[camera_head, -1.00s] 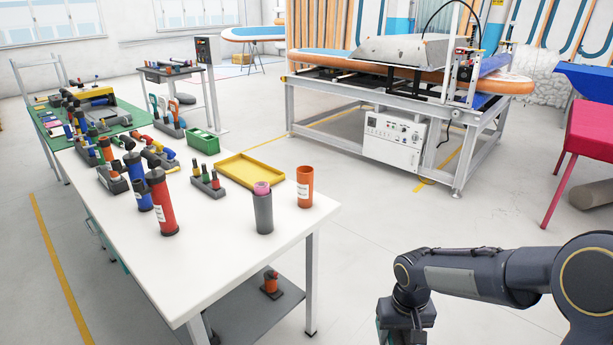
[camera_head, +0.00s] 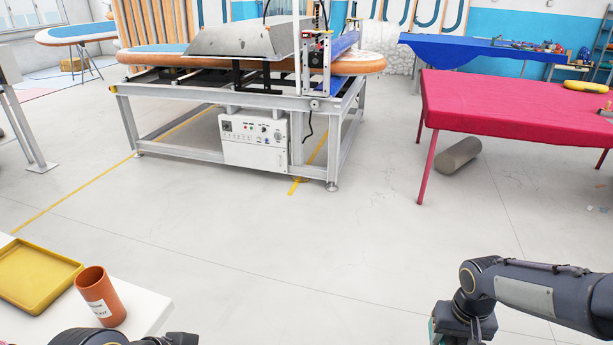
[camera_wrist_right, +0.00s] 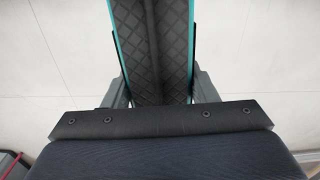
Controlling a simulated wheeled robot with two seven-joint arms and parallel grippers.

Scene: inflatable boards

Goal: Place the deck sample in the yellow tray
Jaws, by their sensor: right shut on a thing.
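The yellow tray (camera_head: 62,285) lies on the white table at the lower left of the head view, cut off by the left edge. Its visible floor is empty. In the right wrist view my right gripper (camera_wrist_right: 160,88) is shut on the deck sample (camera_wrist_right: 150,50), a dark quilted piece with teal edges. The sample runs out of the top of that view. In the head view my right arm is at the lower right, far from the tray, its gripper mostly below the frame. Dark parts of my left arm show at the bottom left; the left gripper is hidden.
An orange cup (camera_head: 101,297) stands beside the tray near the corner of the white table (camera_head: 146,309). A large machine bench (camera_head: 262,139) stands behind. A pink-covered table (camera_head: 515,110) is at the right, with a grey roll (camera_head: 458,155) below it. Open floor lies between.

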